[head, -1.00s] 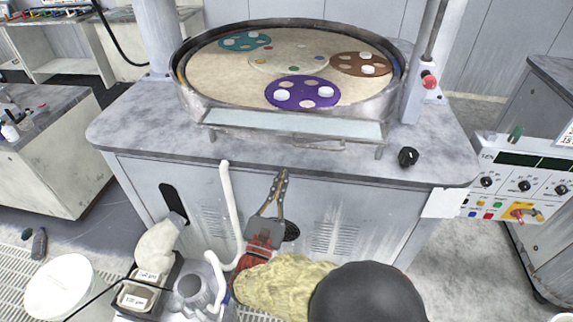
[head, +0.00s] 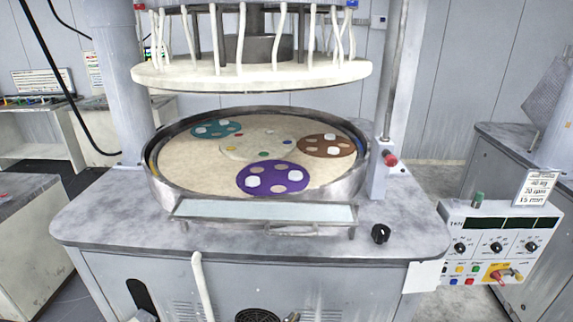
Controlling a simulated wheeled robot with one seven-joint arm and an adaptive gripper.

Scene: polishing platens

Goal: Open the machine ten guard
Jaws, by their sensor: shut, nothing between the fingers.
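The polishing machine has a round platen (head: 190,165) in a metal rim, with teal, brown and purple carriers on it. A pale see-through panel (head: 265,211) in a metal frame lies low and nearly flat along the platen's front edge. It looks like the guard. A metal bar (head: 262,231) runs below it. The control box (head: 500,225) at the right bears lettering that looks like TEN. Only the tip of my gripper (head: 292,317) shows at the bottom edge, shut and empty, in front of the cabinet and well below the panel. The rest of it is out of frame.
A pale upper plate (head: 250,76) with several hanging hoses is raised over the platen. A post with a red knob (head: 390,159) stands at the right. A black knob (head: 380,233) sits on the worktop's front right. A white hose (head: 202,285) rises before the cabinet.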

